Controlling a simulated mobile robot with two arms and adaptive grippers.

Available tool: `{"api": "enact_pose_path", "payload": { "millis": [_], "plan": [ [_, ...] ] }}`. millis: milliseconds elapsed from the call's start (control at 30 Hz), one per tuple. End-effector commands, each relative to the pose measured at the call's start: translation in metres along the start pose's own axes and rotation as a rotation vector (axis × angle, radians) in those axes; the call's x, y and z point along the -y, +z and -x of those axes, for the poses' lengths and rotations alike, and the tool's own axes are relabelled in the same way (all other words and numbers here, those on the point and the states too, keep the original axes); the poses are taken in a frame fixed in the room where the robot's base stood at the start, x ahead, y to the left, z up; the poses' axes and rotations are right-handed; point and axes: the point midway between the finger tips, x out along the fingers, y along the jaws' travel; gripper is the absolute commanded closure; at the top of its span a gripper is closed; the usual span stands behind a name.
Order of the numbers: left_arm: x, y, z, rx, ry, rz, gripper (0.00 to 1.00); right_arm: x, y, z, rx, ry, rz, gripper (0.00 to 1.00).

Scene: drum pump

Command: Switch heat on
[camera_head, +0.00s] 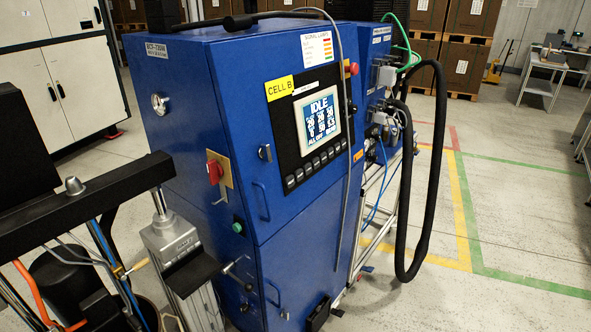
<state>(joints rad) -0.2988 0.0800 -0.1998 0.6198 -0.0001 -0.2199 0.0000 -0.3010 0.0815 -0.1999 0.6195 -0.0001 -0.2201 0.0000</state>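A blue cabinet (205,110) stands in the middle, marked with a yellow "CELL B" label (279,88). Its front has a black control panel (285,122) with a lit screen (317,118) that reads "IDLE"; the smaller text is too small to read surely. A row of several buttons (316,165) runs under the screen. A red rotary switch (214,171) sits on a yellow plate at the left of the front. A green button (237,227) is below it. A red button (353,68) is at the panel's upper right. I cannot tell which control is for heat. Neither gripper shows.
A drum pump frame with a black beam (85,212) and a grey column (170,238) stands at the front left, close to the cabinet. A thick black hose (436,170) loops down at the right. Floor (520,210) farther right is clear.

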Motion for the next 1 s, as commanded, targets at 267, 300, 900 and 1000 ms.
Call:
{"api": "enact_pose_path", "payload": {
  "millis": [267, 300, 900, 1000],
  "plan": [
    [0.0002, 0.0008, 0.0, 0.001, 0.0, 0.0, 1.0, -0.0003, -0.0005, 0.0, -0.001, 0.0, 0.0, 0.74],
    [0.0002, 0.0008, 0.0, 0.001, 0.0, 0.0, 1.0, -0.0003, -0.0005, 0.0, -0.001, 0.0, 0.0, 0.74],
    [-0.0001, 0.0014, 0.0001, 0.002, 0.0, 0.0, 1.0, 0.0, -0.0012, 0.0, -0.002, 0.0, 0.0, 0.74],
    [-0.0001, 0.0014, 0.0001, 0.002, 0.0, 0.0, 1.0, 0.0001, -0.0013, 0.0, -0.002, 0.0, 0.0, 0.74]
  ]
}}
